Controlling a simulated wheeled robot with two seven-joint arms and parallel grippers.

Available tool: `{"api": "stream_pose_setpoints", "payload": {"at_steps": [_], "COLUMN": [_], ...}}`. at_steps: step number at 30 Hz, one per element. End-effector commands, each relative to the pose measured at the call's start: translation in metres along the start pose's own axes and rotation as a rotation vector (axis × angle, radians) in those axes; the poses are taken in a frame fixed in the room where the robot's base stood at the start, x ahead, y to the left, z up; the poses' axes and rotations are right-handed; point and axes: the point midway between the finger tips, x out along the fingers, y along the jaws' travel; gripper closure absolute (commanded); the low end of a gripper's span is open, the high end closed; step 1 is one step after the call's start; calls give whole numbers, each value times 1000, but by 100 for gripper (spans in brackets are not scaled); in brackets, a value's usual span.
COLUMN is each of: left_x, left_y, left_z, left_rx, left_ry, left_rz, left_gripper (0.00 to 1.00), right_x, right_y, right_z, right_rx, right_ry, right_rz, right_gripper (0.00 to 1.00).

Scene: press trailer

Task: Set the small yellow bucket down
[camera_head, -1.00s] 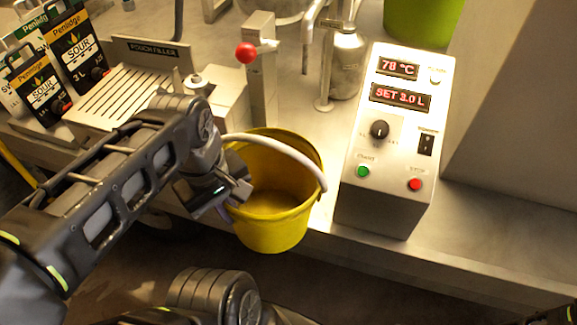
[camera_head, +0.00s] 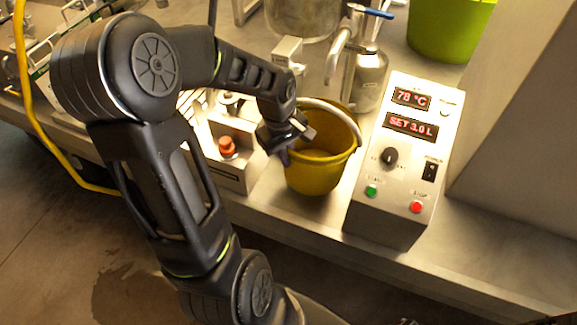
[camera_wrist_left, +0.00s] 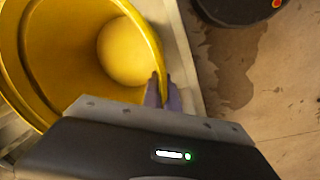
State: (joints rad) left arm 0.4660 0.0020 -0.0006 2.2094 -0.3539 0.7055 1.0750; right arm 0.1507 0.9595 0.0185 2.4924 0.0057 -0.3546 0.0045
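The small yellow bucket (camera_head: 315,172) stands nearly upright over the steel bench, between the filler unit and the control box. Its pale handle (camera_head: 330,108) lies over toward the back of the rim. My left gripper (camera_head: 287,150) is at the bucket's left front rim. In the left wrist view, the bucket (camera_wrist_left: 75,50) fills the upper left and looks empty. The gripper's fingertips (camera_wrist_left: 164,93) are closed on its rim, one on either side. Whether the bucket's base touches the bench is hard to tell. My right gripper is not in view.
The control box (camera_head: 402,150) stands close on the right. A metal tap (camera_head: 338,55) and steel bottle (camera_head: 368,80) are behind the bucket. The filler unit with a red knob (camera_head: 227,146) is on the left. A green bucket (camera_head: 450,25) stands farther back. The bench front edge is near.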

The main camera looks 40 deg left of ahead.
Motion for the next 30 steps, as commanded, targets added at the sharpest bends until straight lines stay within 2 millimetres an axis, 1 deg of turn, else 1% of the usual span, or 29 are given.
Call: {"api": "stream_pose_setpoints", "payload": {"at_steps": [1, 3, 6, 9, 19, 22, 26, 27, 30], "left_x": [1, 15, 26, 31, 34, 44, 64, 64, 69], "left_y": [6, 1, 0, 0, -1, -3, -5, -4, -2], "left_z": [-4, -2, -2, -3, -2, -2, -1, -3, -5], "left_rx": [0, 0, 0, 0, 0, 0, 0, 0, -1], "left_ry": [-2, -3, -1, 0, 0, -3, -4, -2, 0], "left_rz": [-2, -5, -1, -1, -1, -3, -3, -3, 0], "left_gripper": [100, 100, 100, 100, 100, 100, 100, 100, 100], "right_x": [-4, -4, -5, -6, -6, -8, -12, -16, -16], "right_y": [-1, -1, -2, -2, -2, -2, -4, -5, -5], "right_z": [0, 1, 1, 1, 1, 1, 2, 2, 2], "right_rx": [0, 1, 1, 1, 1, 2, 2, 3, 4], "right_ry": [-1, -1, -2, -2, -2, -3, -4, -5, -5], "right_rz": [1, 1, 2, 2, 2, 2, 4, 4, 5], "right_gripper": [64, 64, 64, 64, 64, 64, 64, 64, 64]}}
